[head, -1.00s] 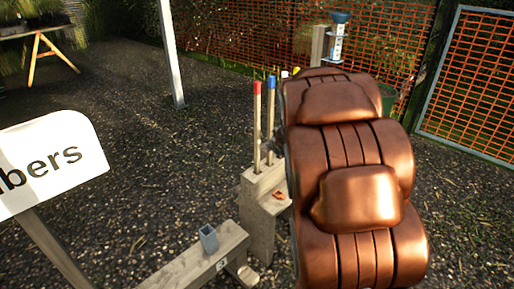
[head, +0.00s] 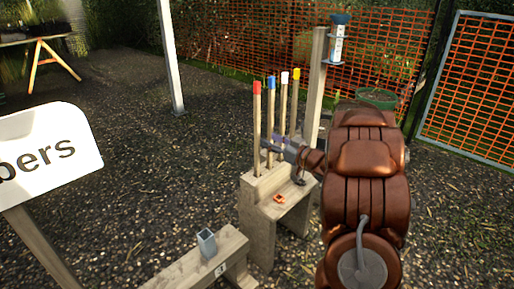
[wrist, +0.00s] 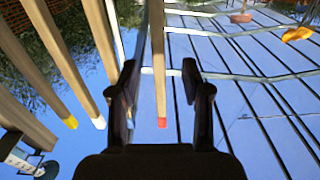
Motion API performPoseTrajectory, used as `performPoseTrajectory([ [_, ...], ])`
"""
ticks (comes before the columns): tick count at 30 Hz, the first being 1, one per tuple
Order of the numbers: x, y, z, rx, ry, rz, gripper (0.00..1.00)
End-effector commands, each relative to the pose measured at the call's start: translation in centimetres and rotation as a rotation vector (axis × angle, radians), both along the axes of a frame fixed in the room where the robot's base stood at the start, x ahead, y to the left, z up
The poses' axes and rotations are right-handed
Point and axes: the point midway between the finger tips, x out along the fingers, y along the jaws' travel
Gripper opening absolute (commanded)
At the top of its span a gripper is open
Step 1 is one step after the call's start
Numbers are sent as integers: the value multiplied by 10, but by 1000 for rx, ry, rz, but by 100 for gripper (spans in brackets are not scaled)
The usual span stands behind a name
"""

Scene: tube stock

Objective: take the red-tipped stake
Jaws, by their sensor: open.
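The red-tipped stake (head: 257,125) stands upright at the left end of the row in a wooden stand (head: 262,215). My gripper (head: 268,147) is open, just right of its shaft at mid height, pointing left. In the wrist view, the red-tipped stake (wrist: 160,70) runs between the two open fingers of my gripper (wrist: 160,72), with its red end toward the palm. No finger visibly presses on it. I cannot tell how deep it is between them.
Blue-tipped (head: 270,115), white-tipped (head: 282,110) and yellow-tipped (head: 294,105) stakes stand close beside it. A post with a gauge (head: 338,40) stands behind. A small orange object (head: 279,199) lies on the stand's lower step. A sign (head: 45,150) is at left.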

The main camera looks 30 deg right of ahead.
Motion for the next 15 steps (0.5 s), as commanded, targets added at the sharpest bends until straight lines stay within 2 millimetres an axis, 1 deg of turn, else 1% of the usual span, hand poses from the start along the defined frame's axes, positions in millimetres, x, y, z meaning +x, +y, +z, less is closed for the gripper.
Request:
performPoseTrajectory([
  [3, 12, 3, -1, -1, 0, 0, 48],
  [10, 31, 7, -2, -4, -2, 1, 48],
  [15, 54, 12, -4, -2, 1, 0, 48],
])
